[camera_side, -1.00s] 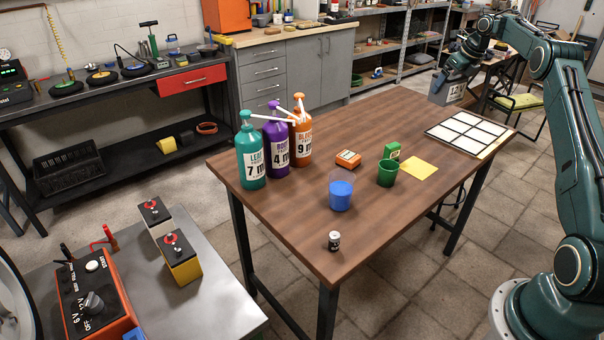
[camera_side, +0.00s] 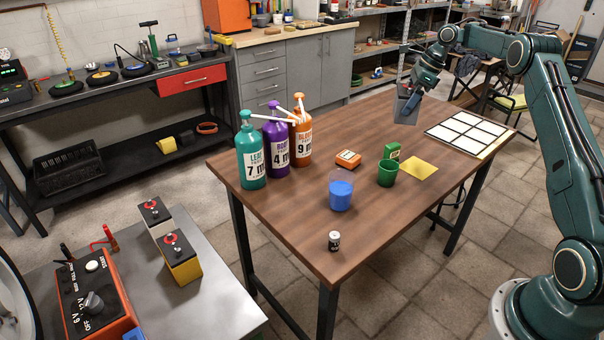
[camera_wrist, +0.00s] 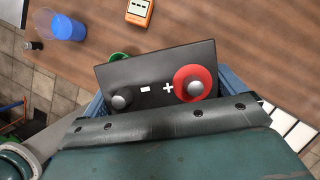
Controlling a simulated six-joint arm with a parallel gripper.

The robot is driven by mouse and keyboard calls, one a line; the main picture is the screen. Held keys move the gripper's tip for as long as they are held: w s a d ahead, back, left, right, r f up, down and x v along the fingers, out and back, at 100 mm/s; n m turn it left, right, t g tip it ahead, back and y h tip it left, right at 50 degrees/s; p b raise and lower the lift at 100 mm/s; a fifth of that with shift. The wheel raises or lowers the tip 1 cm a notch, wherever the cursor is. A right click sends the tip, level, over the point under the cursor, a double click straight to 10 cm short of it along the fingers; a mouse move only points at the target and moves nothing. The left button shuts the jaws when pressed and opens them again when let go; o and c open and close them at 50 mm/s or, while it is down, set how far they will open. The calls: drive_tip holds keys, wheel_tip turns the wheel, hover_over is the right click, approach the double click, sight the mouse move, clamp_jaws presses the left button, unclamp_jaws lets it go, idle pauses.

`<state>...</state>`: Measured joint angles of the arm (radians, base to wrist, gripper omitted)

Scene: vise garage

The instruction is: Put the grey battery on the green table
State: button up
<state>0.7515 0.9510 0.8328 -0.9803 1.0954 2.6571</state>
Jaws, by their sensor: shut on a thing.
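My gripper (camera_side: 418,88) is shut on a grey battery (camera_side: 406,109) and holds it, tilted, above the far right part of the brown wooden table (camera_side: 290,228). In the wrist view the battery's black top (camera_wrist: 150,72) shows a grey minus terminal and a red-ringed plus terminal between the blue jaws. Its lower part is hidden there. No table with a green top is plain to see; the table tops in view are brown or grey.
A white grid panel (camera_side: 468,132) lies right of the battery. Cups (camera_side: 341,192), bottles (camera_side: 252,160), an orange box (camera_side: 348,159) and a yellow sheet (camera_side: 420,168) occupy the brown table. Two batteries (camera_side: 181,260) stand on the grey table (camera_side: 215,305).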

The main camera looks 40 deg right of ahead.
drive_tip(key=a+f+n+g+y, duration=0.25)
drive_tip(key=a+n, duration=0.75)
drive_tip(key=a, duration=0.6)
drive_tip(key=g, duration=0.1)
hover_over(212, 313)
drive_tip(key=shift+f+h, duration=0.35)
drive_tip(key=shift+f, duration=0.6)
wheel_tip(212, 313, down, 16)
drive_tip(key=shift+r, duration=0.15)
drive_tip(key=shift+f, duration=2.15)
drive_tip(key=shift+f, duration=0.1)
